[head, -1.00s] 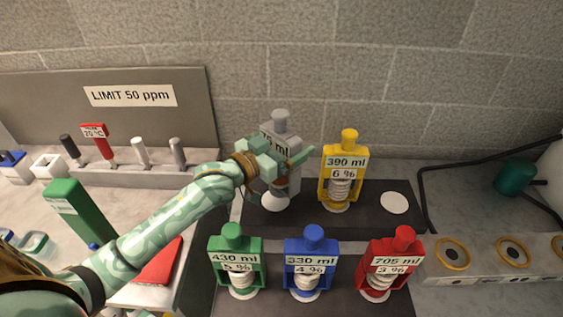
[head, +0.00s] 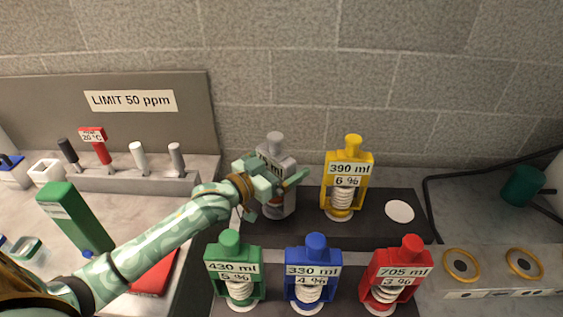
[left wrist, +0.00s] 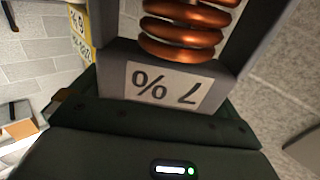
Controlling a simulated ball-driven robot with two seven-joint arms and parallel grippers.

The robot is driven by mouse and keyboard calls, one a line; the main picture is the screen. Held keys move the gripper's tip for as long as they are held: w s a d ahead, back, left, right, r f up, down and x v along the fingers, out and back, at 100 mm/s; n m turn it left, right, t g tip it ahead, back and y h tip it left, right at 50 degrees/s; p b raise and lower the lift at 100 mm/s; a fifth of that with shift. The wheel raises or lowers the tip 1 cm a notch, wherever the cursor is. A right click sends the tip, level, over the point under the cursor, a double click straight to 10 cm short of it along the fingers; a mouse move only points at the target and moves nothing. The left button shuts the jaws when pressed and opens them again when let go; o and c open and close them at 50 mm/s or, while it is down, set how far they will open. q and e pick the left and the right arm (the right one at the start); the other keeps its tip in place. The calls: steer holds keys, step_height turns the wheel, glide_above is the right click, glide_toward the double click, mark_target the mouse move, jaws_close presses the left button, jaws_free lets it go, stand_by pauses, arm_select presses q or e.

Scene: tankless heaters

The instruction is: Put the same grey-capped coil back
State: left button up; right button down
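The grey-capped coil (head: 275,145) stands upright at the back left of the dark rack. Its frame is grey, and my left gripper (head: 279,186) partly covers its front and upper label. The left gripper is shut on its frame. In the left wrist view the grey frame (left wrist: 115,60) fills the middle, with copper turns (left wrist: 185,28) and a "7 %" label that appears upside down. The white disc under the coil is now hidden; whether the base fully rests on it I cannot tell. My right gripper is not in view.
A yellow coil (head: 345,175) stands just right of the grey one, then an empty white disc (head: 399,211). Green (head: 233,270), blue (head: 313,272) and red (head: 397,272) coils stand in front. A wall panel (head: 190,95) rises behind left.

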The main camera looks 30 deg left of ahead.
arm_select(q)
steer(key=shift+r, duration=0.15)
steer(key=p+v, duration=0.2)
steer(key=v, duration=1)
